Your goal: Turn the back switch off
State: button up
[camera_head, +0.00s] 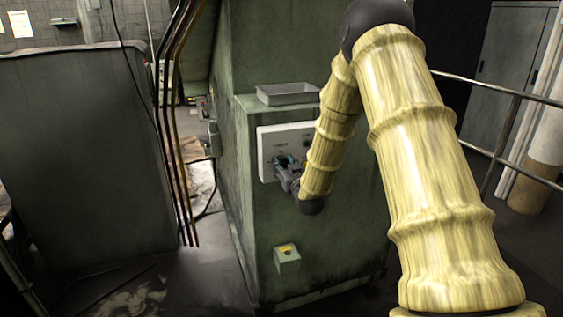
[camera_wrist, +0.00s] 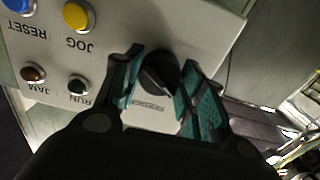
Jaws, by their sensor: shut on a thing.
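A black rotary switch knob (camera_wrist: 157,72) sits on a pale control panel (camera_wrist: 205,25) in the wrist view. My gripper (camera_wrist: 164,62) has its teal-padded fingers on either side of the knob and is shut on it. The label below the knob is too blurred to read. In the head view, the panel (camera_head: 265,142) is on the face of a green machine, and my gripper (camera_head: 284,166) is against it. The knob is hidden there by my gripper.
The panel also bears a yellow JOG button (camera_wrist: 77,15), a blue RESET button (camera_wrist: 20,5), a green RUN button (camera_wrist: 79,86) and a brown-red button (camera_wrist: 33,73). A metal tray (camera_head: 287,94) rests on the machine ledge above. A yellow-topped box (camera_head: 287,260) is below.

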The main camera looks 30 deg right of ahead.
jog(key=n+b, duration=0.1)
jog(key=n, duration=0.3)
jog(key=shift+f+n, duration=0.1)
jog(key=shift+n, duration=0.2)
jog(key=shift+n+b, duration=0.4)
jog(key=shift+n, duration=0.9)
jog(key=o, duration=1.3)
jog(key=v, duration=0.8)
